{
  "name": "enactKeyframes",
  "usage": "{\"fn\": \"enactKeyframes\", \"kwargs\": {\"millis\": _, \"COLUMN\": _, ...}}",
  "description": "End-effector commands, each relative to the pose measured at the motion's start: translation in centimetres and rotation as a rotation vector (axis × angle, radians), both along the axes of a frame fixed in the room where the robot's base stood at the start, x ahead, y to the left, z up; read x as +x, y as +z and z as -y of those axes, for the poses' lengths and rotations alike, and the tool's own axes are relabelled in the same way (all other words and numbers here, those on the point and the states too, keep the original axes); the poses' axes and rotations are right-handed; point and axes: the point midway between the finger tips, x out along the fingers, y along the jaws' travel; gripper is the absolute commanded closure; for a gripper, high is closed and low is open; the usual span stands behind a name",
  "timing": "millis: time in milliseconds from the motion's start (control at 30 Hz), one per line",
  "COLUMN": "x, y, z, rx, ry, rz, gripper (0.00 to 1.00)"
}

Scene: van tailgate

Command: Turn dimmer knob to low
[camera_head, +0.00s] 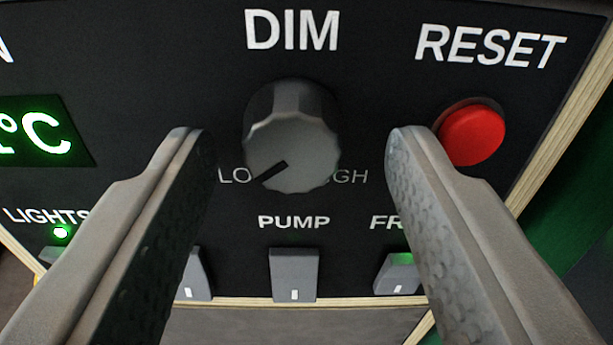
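The dimmer knob (292,143) is a grey fluted knob under the word DIM on a black panel (375,70). Its dark pointer line points to the lower left, toward the partly covered LO label. The HIGH label at its lower right is also partly hidden by the knob. My gripper (296,150) is open, with one finger on each side of the knob. Gaps show between the knob and both fingers in the picture; the depth of the fingertips relative to the knob is hard to tell.
A red RESET button (472,134) sits right of the knob, close to my right finger. Below are a PUMP switch (294,274) and other rocker switches, some partly hidden by my fingers. A green °C display (42,133) is at left. A wooden edge (560,130) borders the panel.

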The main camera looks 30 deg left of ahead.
Motion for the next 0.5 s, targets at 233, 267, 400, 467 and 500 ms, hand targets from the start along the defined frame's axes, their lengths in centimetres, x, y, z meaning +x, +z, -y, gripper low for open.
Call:
{"fn": "enactKeyframes", "kwargs": {"millis": 233, "x": -0.5, "y": 0.0, "z": 0.4, "rx": 0.002, "ry": 0.0, "rz": -0.001, "gripper": 0.51}}
{"fn": "enactKeyframes", "kwargs": {"millis": 267, "x": -0.7, "y": 0.0, "z": 0.6, "rx": 0.002, "ry": -0.001, "rz": -0.001, "gripper": 0.51}}
{"fn": "enactKeyframes", "kwargs": {"millis": 400, "x": -2.4, "y": 0.1, "z": 1.7, "rx": 0.0, "ry": -0.001, "rz": 0.0, "gripper": 0.51}}
{"fn": "enactKeyframes", "kwargs": {"millis": 467, "x": -3.3, "y": 0.1, "z": 2.4, "rx": 0.001, "ry": -0.002, "rz": -0.001, "gripper": 0.51}}
{"fn": "enactKeyframes", "kwargs": {"millis": 500, "x": -3.9, "y": 0.1, "z": 2.9, "rx": 0.001, "ry": -0.002, "rz": -0.001, "gripper": 0.51}}
